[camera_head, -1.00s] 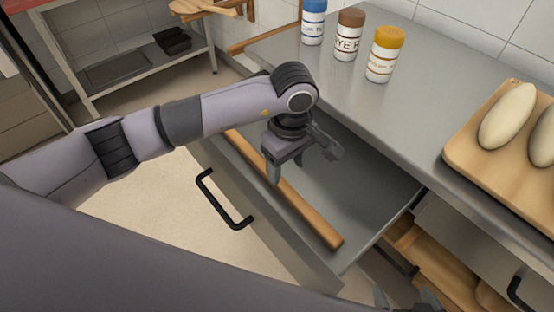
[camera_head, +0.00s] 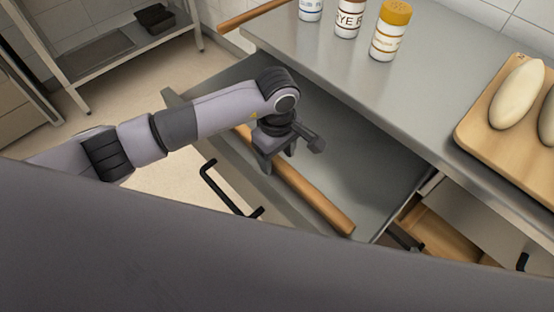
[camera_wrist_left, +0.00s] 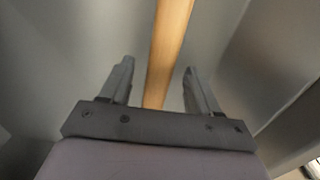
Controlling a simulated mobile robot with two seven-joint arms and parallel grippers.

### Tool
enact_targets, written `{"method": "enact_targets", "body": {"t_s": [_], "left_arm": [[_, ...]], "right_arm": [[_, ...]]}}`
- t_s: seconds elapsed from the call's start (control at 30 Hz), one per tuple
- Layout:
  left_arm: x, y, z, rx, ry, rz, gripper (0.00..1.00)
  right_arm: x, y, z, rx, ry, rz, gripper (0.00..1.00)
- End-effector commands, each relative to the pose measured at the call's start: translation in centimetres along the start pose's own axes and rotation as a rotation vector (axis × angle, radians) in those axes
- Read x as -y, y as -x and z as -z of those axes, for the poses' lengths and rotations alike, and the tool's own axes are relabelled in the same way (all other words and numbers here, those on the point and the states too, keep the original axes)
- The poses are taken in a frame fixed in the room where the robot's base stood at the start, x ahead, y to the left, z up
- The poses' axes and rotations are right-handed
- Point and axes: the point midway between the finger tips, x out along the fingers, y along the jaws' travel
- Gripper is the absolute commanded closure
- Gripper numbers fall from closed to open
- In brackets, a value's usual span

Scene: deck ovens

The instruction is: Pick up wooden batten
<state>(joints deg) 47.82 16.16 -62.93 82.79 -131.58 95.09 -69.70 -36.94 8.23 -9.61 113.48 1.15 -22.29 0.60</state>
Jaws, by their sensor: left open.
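The wooden batten (camera_head: 314,199) is a long, light brown bar lying in an open grey drawer (camera_head: 372,197), along its front side. My left gripper (camera_head: 282,160) is over the batten near its middle in the head view, fingers pointing down. In the left wrist view, the batten (camera_wrist_left: 168,48) runs lengthwise between the two spread fingers of the left gripper (camera_wrist_left: 158,72), with a gap on each side. The gripper is open and holds nothing. The batten's far part is partly hidden by my arm. My right gripper is not in view.
The steel counter (camera_head: 400,110) overhangs the drawer's back side. On it stand several jars, one with a yellow lid (camera_head: 391,32), and a wooden board (camera_head: 480,140) with pale dough loaves. The drawer's black handle (camera_head: 225,190) faces the floor. A lower drawer (camera_head: 450,235) also stands open.

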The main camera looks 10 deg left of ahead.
Motion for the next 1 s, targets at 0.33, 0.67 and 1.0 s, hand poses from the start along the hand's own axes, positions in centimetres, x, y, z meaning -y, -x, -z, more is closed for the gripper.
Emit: {"method": "enact_targets", "body": {"t_s": [0.33,0.67,1.0], "left_arm": [[-0.02,-1.17,-0.01,0.000,-0.002,-0.001,0.38],[-0.02,-1.13,0.00,0.000,-0.001,-0.001,1.00],[-0.05,-0.38,0.04,-0.001,-0.001,-0.001,1.00]], "right_arm": [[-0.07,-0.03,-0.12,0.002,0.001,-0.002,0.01],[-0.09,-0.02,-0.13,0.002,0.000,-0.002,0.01],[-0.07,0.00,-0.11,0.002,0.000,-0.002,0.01]]}}
